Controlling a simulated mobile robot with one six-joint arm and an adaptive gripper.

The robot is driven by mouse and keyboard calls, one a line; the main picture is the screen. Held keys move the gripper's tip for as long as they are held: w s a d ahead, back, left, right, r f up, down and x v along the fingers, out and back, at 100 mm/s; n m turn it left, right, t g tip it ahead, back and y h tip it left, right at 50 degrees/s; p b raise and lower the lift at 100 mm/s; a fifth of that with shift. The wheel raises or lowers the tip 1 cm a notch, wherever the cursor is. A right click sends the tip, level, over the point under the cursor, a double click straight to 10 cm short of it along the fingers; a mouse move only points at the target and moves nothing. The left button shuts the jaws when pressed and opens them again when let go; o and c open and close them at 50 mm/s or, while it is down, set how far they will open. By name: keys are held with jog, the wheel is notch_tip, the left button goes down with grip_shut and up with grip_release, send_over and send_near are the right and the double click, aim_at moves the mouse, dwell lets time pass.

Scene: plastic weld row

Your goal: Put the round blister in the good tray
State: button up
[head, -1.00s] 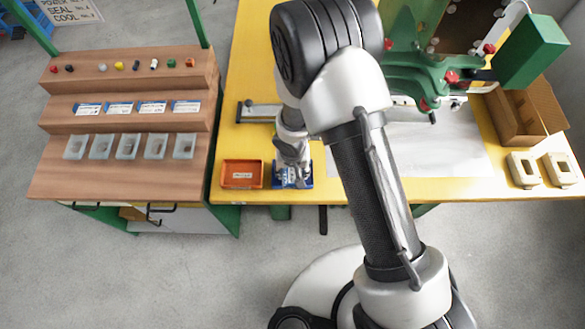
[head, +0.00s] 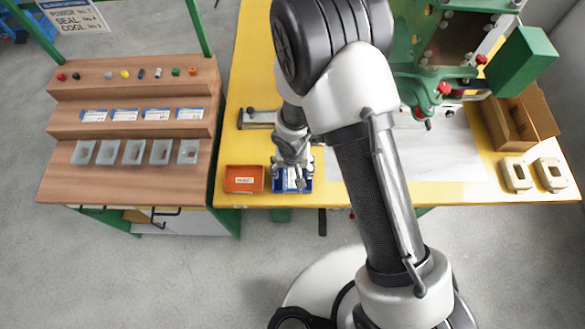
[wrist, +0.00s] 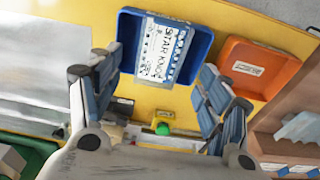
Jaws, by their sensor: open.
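The blue tray (head: 306,187) stands on the yellow table near its front edge. It also shows in the wrist view (wrist: 205,38). A flat card pack (wrist: 152,52) with white and blue print, reading "STAR KNOB", lies inside it. I cannot make out the shape of its blister. My gripper (head: 293,172) is over the blue tray, pointing down. In the wrist view its fingers (wrist: 158,66) are spread apart, with the card visible beyond and between them and nothing gripped.
An orange tray (head: 243,190) with a white label stands just left of the blue tray. A metal rail (head: 258,117) lies behind. The green press (head: 440,85), a cardboard box (head: 520,120) and two beige fixtures (head: 516,172) are to the right. A wooden stepped rack (head: 130,180) stands left.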

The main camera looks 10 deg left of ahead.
notch_tip(320, 180, up, 6)
jog(key=p, duration=0.2)
jog(key=shift+s+r+p, duration=0.2)
jog(key=shift+s+p, duration=0.15)
jog(key=shift+p, duration=0.05)
jog(key=shift+d, duration=0.1)
jog(key=w+d+r+m+t, duration=0.1)
jog(key=d+r, duration=0.6)
jog(key=r, duration=0.5)
jog(key=w+d+r+m+t, duration=0.1)
jog(key=d+r, duration=0.6)
jog(key=r, duration=0.6)
jog(key=s+d+r, duration=0.4)
jog(key=s+r, duration=0.1)
jog(key=s, duration=0.2)
jog(key=s+d+r+t, duration=0.1)
jog(key=s+d+r, duration=0.4)
jog(key=s, duration=0.3)
jog(key=shift+d+r+m, duration=0.2)
jog(key=shift+r+m, duration=0.2)
jog(key=shift+r, duration=0.15)
